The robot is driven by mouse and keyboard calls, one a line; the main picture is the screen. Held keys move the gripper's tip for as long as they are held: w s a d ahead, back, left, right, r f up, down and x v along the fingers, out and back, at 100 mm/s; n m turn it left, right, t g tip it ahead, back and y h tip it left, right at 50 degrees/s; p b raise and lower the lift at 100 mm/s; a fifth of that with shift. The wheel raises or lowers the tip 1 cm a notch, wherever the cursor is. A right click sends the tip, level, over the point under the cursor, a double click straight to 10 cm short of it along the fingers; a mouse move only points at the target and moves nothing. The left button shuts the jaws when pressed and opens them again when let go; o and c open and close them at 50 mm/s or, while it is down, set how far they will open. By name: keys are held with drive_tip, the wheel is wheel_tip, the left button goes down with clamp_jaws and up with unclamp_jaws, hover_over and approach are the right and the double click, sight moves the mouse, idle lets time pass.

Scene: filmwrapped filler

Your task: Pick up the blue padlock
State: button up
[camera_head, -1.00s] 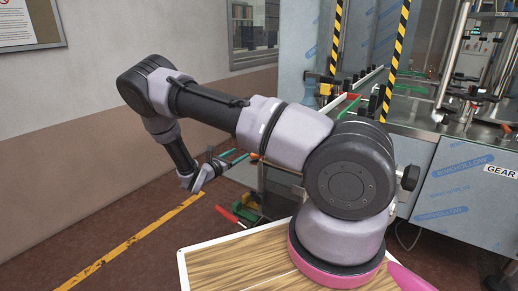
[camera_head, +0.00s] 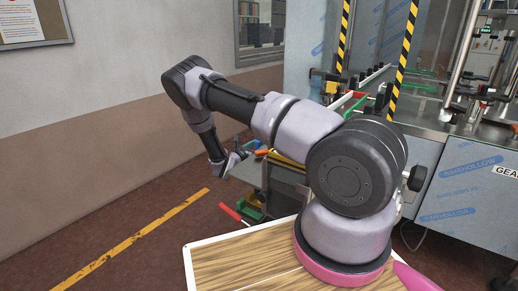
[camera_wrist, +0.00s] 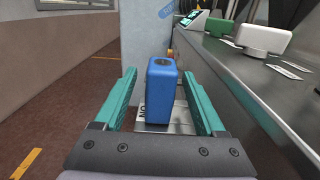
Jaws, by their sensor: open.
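The blue padlock (camera_wrist: 161,92) shows in the wrist view as an upright blue block with a dark round patch on top. No shackle can be made out. It stands on a grey metal surface, between the two teal fingers of my gripper (camera_wrist: 159,77) as seen in the picture, with a visible gap on each side. My gripper is open and holds nothing. In the head view my gripper (camera_head: 229,163) is at the end of my arm, low beside the bench; the padlock cannot be made out there.
A long metal counter (camera_wrist: 240,85) runs along the right in the wrist view, with a white block-like thing (camera_wrist: 263,39) and flat labels on it. A printed label lies by the padlock. The floor on the left is open, with a yellow line (camera_head: 135,240).

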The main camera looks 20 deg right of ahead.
clamp_jaws()
